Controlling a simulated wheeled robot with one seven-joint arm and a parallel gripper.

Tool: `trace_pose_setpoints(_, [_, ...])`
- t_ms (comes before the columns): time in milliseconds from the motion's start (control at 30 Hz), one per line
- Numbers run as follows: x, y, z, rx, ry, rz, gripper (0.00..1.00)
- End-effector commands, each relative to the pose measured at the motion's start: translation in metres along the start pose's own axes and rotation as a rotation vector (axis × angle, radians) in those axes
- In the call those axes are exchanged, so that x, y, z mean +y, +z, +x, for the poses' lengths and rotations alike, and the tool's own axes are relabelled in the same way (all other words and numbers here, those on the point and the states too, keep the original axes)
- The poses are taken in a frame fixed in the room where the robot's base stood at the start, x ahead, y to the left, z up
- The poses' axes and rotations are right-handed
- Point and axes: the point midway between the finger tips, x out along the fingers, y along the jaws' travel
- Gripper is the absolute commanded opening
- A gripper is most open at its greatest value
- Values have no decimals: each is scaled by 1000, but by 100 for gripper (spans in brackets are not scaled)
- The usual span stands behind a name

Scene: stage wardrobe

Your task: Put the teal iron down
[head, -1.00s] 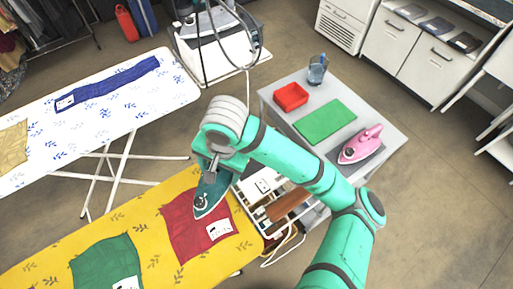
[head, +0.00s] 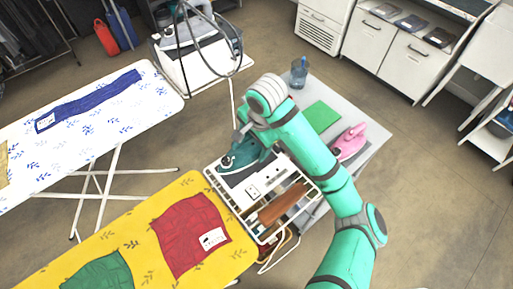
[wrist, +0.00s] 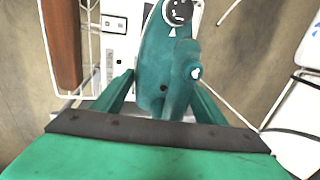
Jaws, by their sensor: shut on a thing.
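The teal iron (head: 240,155) is held by my gripper (head: 246,128), over the far left part of a white wire rack (head: 262,238) at the right end of the yellow ironing board (head: 180,205). In the wrist view my gripper (wrist: 163,95) has its two fingers on either side of the teal iron (wrist: 153,60), around its handle. The iron's underside is hidden, so I cannot tell whether it touches the rack.
The rack bears a white socket strip (head: 268,180) and a brown wooden piece (head: 282,205). A red garment (head: 188,240) lies on the yellow board. The grey table (head: 372,138) carries a pink iron (head: 350,142), a green mat (head: 321,116) and a blue jug (head: 299,72).

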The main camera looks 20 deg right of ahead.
Motion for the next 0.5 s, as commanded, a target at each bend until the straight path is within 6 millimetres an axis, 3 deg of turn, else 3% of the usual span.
trace_pose_setpoints(200, [-6, -20, 29, 1, 1, 1, 12])
trace_pose_setpoints(500, [-10, -34, 49, 2, 1, 1, 12])
